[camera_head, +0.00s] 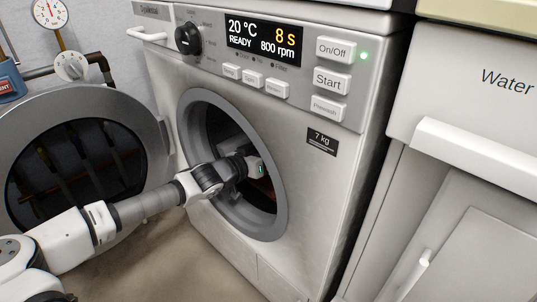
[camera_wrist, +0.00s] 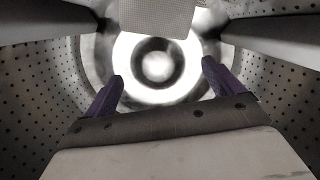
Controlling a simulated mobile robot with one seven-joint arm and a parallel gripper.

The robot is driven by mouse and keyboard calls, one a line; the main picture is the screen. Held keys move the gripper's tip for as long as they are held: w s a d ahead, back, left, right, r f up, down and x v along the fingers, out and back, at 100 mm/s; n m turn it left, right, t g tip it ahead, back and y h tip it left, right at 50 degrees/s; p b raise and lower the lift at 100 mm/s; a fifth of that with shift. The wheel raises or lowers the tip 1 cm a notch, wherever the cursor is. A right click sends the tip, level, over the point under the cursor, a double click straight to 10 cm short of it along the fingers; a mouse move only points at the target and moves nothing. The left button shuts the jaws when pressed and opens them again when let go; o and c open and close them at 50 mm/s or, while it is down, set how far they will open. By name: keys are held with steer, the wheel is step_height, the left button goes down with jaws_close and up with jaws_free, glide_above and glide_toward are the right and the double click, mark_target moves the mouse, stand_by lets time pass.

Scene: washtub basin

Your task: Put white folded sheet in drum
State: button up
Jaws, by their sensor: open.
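The drum (camera_wrist: 270,75) is perforated bare metal and fills the wrist view around my gripper (camera_wrist: 162,68). My gripper's two purple fingers are spread apart, with nothing seen between them. A pale, finely textured, straight-edged piece, which looks like the white folded sheet (camera_wrist: 155,16), shows at the top of the wrist view, beyond the fingertips and apart from them in the picture. Whether it rests on the drum wall cannot be told. In the head view my arm reaches through the round opening of the washing machine (camera_head: 300,190); the fingers and the sheet are hidden there.
The round machine door (camera_head: 150,130) stands open to the left. The grey opening ring (camera_head: 272,232) surrounds my wrist closely. Grey drum ribs (camera_wrist: 275,40) stick inward at both upper sides. A white cabinet marked Water (camera_head: 455,95) stands at right. The panel reads READY.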

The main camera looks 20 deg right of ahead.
steer(key=p+v, duration=0.4)
steer(key=v, duration=1)
steer(key=shift+r, duration=0.15)
